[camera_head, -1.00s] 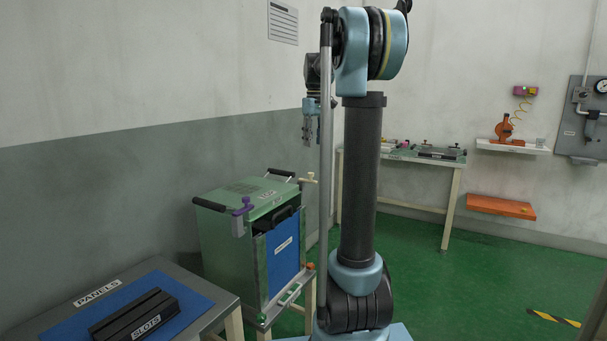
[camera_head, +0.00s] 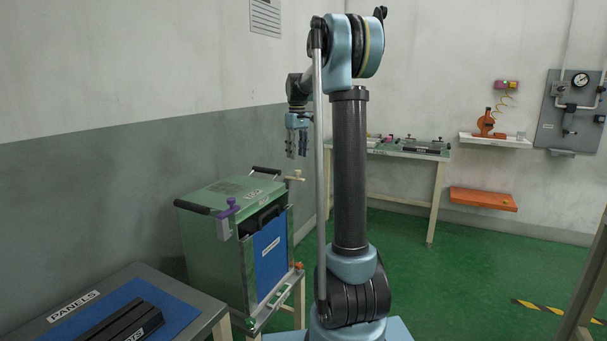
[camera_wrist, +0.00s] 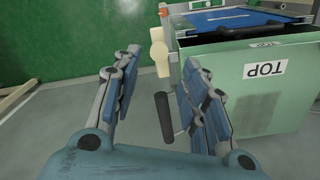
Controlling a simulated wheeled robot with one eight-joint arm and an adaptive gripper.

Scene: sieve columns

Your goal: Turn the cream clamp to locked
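The cream clamp (camera_head: 294,176) sits at the far right top corner of the green box (camera_head: 207,258). In the wrist view the cream clamp (camera_wrist: 159,52) shows as a pale T-shaped handle at the box's edge, beyond my fingertips. My gripper (camera_head: 297,154) hangs fingers down above that corner, apart from the clamp. In the wrist view my gripper (camera_wrist: 159,68) has its fingers spread with nothing between them touching. A purple clamp (camera_head: 227,209) is on the box's near top corner.
Black handles (camera_head: 192,207) rise from the box's top. A panel table (camera_head: 195,299) with a black slotted block (camera_head: 118,325) stands at front left. A bench (camera_head: 405,153) stands against the back wall. Green floor is open at right.

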